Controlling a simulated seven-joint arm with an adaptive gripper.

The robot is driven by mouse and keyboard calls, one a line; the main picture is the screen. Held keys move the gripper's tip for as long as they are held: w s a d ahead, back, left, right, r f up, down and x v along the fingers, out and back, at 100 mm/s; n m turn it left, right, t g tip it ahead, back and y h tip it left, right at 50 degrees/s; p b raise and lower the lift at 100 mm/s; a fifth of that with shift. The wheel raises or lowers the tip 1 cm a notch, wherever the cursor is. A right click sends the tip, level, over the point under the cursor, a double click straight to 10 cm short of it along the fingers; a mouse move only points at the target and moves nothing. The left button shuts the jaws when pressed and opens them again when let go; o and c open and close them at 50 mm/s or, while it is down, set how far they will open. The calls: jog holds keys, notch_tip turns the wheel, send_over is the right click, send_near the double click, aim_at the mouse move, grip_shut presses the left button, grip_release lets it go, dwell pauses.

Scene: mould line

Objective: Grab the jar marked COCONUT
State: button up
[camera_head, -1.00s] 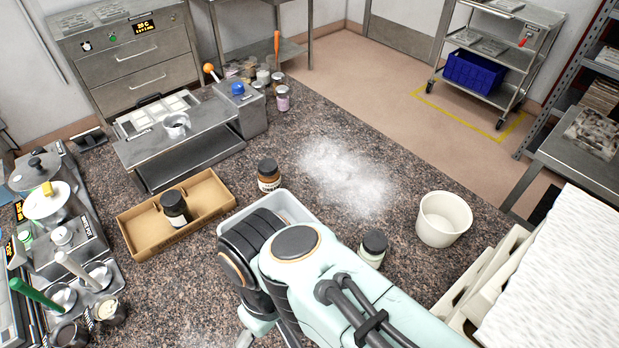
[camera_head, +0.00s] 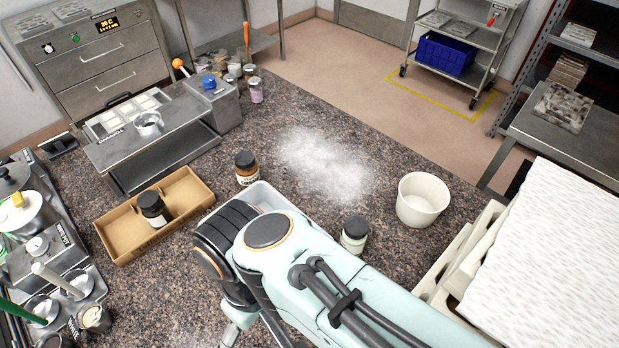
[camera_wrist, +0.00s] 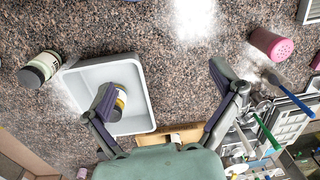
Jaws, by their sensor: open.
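No label can be read as COCONUT. In the wrist view my gripper (camera_wrist: 163,84) is open and empty, its fingers spread above the counter. A jar with a yellowish label (camera_wrist: 120,101) is in a pale tray (camera_wrist: 141,84), partly hidden behind the left finger. A dark-lidded jar with a pale label (camera_wrist: 40,69) is left of the tray. My arm hides the gripper there.
The cardboard box (camera_head: 198,190) lies left of the tray. A white tub (camera_head: 422,200) stands at the right, near pale moulds (camera_head: 470,250). White powder (camera_head: 325,165) covers the middle counter. Pots and tools crowd the left. A pink shaker (camera_wrist: 270,43) shows in the wrist view.

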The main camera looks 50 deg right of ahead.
dwell(0.3)
jog(key=shift+c, duration=1.2)
